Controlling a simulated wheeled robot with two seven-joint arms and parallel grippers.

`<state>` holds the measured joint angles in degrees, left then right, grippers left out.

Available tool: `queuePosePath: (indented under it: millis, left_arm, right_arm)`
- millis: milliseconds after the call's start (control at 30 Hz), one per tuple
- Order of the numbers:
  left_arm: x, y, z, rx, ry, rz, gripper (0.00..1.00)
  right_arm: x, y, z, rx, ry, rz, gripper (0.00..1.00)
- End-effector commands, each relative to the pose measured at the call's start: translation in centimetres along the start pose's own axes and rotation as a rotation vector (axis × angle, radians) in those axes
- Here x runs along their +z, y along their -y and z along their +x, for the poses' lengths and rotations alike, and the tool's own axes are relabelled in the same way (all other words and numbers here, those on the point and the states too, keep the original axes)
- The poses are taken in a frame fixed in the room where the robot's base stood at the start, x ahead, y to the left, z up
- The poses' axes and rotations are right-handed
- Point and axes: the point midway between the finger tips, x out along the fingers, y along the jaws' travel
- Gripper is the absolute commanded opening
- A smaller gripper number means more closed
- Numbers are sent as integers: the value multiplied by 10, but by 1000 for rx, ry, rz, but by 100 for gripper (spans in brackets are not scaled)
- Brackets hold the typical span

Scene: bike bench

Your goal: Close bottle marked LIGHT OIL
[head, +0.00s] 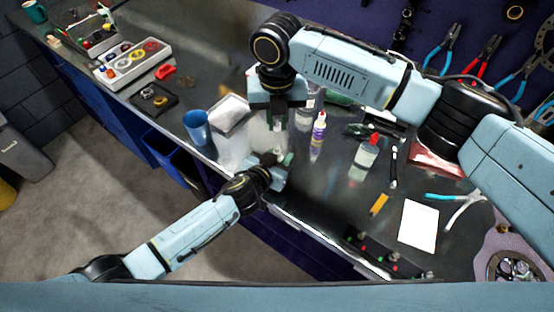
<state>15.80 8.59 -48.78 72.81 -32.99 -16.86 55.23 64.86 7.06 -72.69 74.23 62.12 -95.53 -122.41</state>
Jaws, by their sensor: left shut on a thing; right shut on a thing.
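My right gripper (278,112) comes down from above, pointing at the bench. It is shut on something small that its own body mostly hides. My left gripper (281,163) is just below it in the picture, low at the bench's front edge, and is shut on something. A pale translucent bottle (266,132) shows between the two grippers, partly covered by both. I cannot read a LIGHT OIL label on it or see its cap.
A blue cup (197,127) and a white box-like container (231,115) stand close left of the grippers. A clear jar (305,108) is close right. Pliers with blue handles (455,205) and a white sheet (418,224) lie at the right. Bench between bottles and front edge is mostly clear.

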Motion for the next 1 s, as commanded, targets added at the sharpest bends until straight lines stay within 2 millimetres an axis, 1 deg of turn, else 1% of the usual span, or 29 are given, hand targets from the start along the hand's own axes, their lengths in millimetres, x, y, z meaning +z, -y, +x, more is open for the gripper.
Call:
queuePosePath:
  millis: [167, 267, 400, 533, 1000]
  left_arm:
    - [0, 0, 0, 0, 0, 0, 0]
    - [0, 0, 0, 0, 0, 0, 0]
    - [0, 0, 0, 0, 0, 0, 0]
    - [0, 0, 0, 0, 0, 0, 0]
    - [0, 0, 0, 0, 0, 0, 0]
  right_arm:
    - [0, 0, 2, 0, -1, 0, 0]
    - [-1, 0, 13, 0, -2, 0, 0]
    - [-1, 0, 34, 0, -4, 1, 0]
    - [0, 0, 49, 0, -2, 0, 0]
    - [0, 0, 50, 0, 0, 0, 0]
